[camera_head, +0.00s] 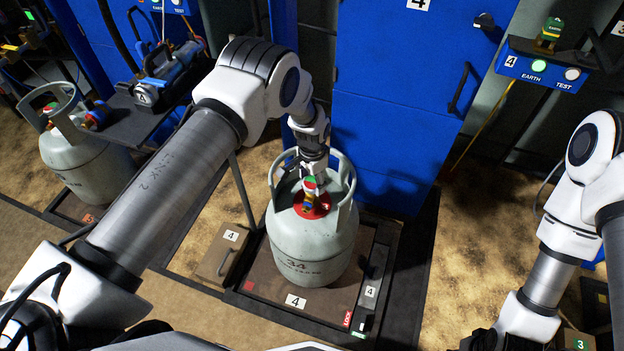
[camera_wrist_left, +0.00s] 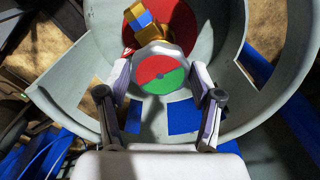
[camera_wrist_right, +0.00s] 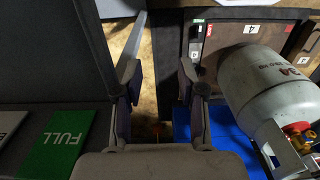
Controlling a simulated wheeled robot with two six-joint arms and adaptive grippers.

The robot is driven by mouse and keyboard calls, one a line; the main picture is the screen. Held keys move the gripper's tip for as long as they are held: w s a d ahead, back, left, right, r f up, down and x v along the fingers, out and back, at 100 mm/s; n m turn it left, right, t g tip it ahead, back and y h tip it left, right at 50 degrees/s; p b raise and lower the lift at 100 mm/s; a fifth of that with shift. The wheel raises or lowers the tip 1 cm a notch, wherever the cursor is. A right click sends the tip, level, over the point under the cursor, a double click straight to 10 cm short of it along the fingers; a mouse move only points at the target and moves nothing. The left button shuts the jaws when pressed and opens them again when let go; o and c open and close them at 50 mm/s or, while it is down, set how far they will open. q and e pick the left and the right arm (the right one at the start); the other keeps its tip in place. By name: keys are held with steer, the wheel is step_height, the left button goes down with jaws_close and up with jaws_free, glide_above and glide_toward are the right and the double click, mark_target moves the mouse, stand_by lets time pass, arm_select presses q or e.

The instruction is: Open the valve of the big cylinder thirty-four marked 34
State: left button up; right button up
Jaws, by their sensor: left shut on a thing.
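The big grey cylinder marked 34 (camera_head: 325,250) stands upright on a scale platform marked 4 (camera_head: 265,291). It also shows at the right of the right wrist view (camera_wrist_right: 262,88). Its valve has a red and green round knob (camera_wrist_left: 161,74) on a brass body (camera_wrist_left: 152,32), above a red disc on the cylinder top. My left gripper (camera_head: 313,173) reaches down inside the collar. In the left wrist view its fingers (camera_wrist_left: 160,84) are shut on the knob, one on each side. My right gripper (camera_wrist_right: 158,88) is open and empty, away from the cylinder.
The cylinder's grey collar (camera_wrist_left: 60,88) surrounds the left fingers closely. A blue cabinet (camera_head: 390,120) stands right behind. Another grey cylinder (camera_head: 85,165) is at the left. An EARTH/TEST box (camera_head: 540,68) is at the upper right.

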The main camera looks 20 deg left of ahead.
mark_target(312, 183)
arm_select(q)
steer(key=shift+f+n, duration=0.1)
steer(key=shift+n, duration=0.3)
steer(key=n+b, duration=0.2)
steer(key=n, duration=0.2)
steer(key=n+b, duration=0.1)
steer(key=n, duration=0.5)
steer(key=shift+s+b, duration=0.1)
steer(key=shift+b, duration=0.2)
stand_by(0.4)
steer(key=o, duration=1.1)
steer(key=shift+o, duration=0.2)
step_height(312, 183, up, 12)
